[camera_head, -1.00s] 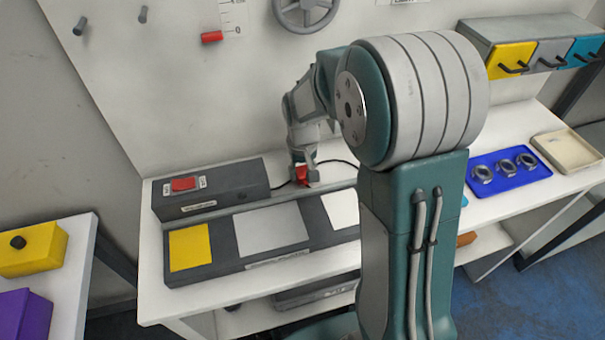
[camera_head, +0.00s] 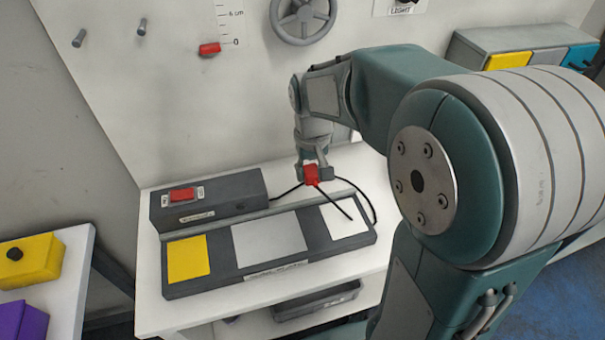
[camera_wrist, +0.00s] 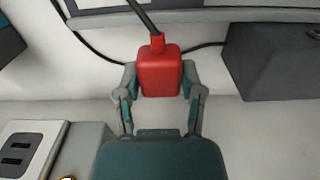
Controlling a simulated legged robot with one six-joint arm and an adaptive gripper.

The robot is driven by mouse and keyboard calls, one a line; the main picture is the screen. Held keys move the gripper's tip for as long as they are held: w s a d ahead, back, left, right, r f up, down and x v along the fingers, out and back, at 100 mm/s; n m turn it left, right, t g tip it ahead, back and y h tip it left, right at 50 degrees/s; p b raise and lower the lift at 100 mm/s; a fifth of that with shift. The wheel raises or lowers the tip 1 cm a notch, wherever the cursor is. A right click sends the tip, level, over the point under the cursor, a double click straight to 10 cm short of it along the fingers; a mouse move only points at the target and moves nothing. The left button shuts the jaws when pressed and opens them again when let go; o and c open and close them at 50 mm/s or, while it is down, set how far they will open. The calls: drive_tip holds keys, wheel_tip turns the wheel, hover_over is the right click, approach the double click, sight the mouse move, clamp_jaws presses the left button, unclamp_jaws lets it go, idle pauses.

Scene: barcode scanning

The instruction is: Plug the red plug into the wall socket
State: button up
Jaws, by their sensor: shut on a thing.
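My gripper (camera_head: 313,178) is shut on the red plug (camera_head: 310,171) and holds it above the back edge of the grey panel. In the wrist view the red plug (camera_wrist: 160,72) sits between the two fingers, with its dark cable leaving from the top of the picture. A white plate with two dark slots (camera_wrist: 20,150), which looks like the wall socket, shows at the lower left of the wrist view, apart from the plug. I cannot make out a socket in the head view; my arm hides part of the wall.
The grey box with a red switch (camera_head: 183,195) stands left of the plug. The panel with yellow, grey and white squares (camera_head: 270,238) lies in front. The plug's black cable (camera_head: 372,205) loops over the bench. A handwheel (camera_head: 304,20) is on the wall above.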

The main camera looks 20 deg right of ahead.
drive_tip(key=s+d+r, duration=0.1)
drive_tip(key=s+r, duration=0.3)
drive_tip(key=s, duration=0.5)
drive_tip(key=shift+d, duration=0.35)
drive_tip(key=shift+r, duration=0.1)
